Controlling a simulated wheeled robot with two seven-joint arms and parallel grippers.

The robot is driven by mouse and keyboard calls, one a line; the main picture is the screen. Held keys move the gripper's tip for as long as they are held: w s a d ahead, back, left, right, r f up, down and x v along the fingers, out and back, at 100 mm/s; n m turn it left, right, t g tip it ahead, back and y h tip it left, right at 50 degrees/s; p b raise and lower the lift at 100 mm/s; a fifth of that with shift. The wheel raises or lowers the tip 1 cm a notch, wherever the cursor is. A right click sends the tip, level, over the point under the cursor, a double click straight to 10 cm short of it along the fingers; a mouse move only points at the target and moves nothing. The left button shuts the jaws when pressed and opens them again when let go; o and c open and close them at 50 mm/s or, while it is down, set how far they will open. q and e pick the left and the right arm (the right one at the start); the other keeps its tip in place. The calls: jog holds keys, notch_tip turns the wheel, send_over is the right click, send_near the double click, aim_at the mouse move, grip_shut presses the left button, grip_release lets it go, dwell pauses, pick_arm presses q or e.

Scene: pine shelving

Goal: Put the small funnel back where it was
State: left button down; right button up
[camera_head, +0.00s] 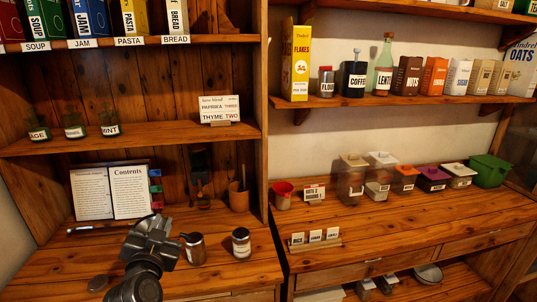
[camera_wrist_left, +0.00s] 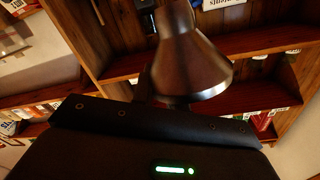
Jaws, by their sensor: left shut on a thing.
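The small funnel (camera_wrist_left: 190,62) shows in the left wrist view as a dark, shiny metal cone, its wide mouth toward the lower right and its narrow end at the top. My left gripper (camera_head: 152,232) is shut on it, above the left counter in the head view. I cannot make out the funnel clearly there, as the gripper and wrist cover that area. A dark hanging piece (camera_head: 200,160) is on the cabinet's back wall; its details are too dark to tell. My right gripper is not in view.
A metal shaker (camera_head: 193,249) and a labelled jar (camera_head: 241,243) stand on the left counter right of my gripper. A round lid (camera_head: 98,283) lies at the front left. An open book (camera_head: 112,192) and a wooden utensil cup (camera_head: 239,197) stand behind.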

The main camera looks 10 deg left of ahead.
pick_arm(q)
jog(key=s+d+f+m+h, duration=0.1)
jog(key=s+d+f+h, duration=0.1)
jog(key=d, duration=0.3)
jog(key=s+d+f+m+h, duration=0.2)
jog(key=s+d+f+h, duration=0.1)
jog(key=d+f, duration=0.2)
jog(key=shift+d+f+t, duration=0.15)
jog(key=shift+d+t, duration=0.15)
jog(key=shift+d, duration=0.05)
